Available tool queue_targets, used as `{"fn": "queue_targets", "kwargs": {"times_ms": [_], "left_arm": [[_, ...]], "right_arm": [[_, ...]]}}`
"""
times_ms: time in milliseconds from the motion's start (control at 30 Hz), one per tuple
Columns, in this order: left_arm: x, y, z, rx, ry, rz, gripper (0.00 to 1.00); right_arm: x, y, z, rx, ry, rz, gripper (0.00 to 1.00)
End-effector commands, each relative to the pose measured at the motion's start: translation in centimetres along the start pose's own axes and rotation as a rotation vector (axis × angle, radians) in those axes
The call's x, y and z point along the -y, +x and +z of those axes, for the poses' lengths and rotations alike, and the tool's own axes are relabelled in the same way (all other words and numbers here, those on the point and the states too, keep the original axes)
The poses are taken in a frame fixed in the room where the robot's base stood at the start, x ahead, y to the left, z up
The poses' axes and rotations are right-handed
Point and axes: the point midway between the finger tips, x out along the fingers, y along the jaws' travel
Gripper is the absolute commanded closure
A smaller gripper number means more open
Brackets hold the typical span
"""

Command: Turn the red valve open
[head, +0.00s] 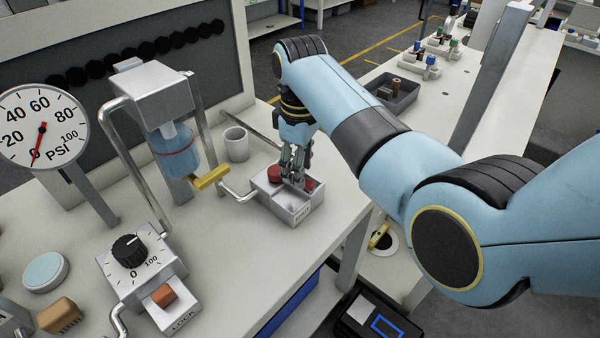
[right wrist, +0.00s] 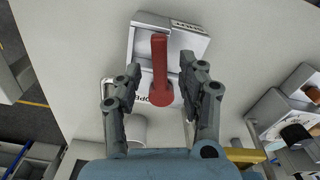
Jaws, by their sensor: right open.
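The red valve (head: 274,172) is a lever with a round hub, set on a light grey box (head: 291,210) near the bench's right edge. My right gripper (head: 295,178) is open and points down over it, hiding part of the lever. In the right wrist view, the red valve (right wrist: 160,72) shows between the two fingers of my right gripper (right wrist: 160,66), with one finger on each side. Gaps show beside the lever, so it does not look gripped. Partly hidden lettering stands on the box near the hub. My left gripper is not in view.
A white cup (head: 236,144), a yellow handle (head: 211,178) and bent metal pipes stand left of the valve box. A pressure gauge (head: 40,128) reads near 0. A black dial (head: 128,250) and an orange-brown LOCK switch (head: 164,295) are at front left.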

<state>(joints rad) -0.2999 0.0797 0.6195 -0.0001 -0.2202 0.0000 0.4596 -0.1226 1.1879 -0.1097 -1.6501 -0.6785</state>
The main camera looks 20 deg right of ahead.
Motion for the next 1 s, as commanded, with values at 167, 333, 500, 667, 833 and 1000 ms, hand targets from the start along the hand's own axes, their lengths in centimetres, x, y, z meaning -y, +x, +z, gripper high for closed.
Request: {"fn": "queue_targets", "kwargs": {"times_ms": [167, 333, 500, 667, 833, 1000], "left_arm": [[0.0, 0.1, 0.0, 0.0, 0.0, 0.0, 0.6], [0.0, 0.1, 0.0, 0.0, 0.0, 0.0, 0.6], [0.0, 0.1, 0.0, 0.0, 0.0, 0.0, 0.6], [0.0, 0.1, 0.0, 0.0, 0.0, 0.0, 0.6], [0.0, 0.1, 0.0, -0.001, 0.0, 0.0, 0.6], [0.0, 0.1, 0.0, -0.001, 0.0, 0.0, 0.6]], "right_arm": [[0.0, 2.1, 0.0, 0.0, 0.0, 0.0, 0.6], [0.0, 2.6, 0.0, 0.0, 0.0, 0.001, 0.6], [0.0, 2.6, 0.0, -0.001, 0.001, 0.001, 0.6], [0.0, 2.5, 0.0, -0.001, 0.001, 0.001, 0.79], [0.0, 2.5, 0.0, -0.001, 0.001, 0.001, 1.0], [0.0, 2.5, 0.0, -0.001, 0.001, 0.001, 1.0]]}}
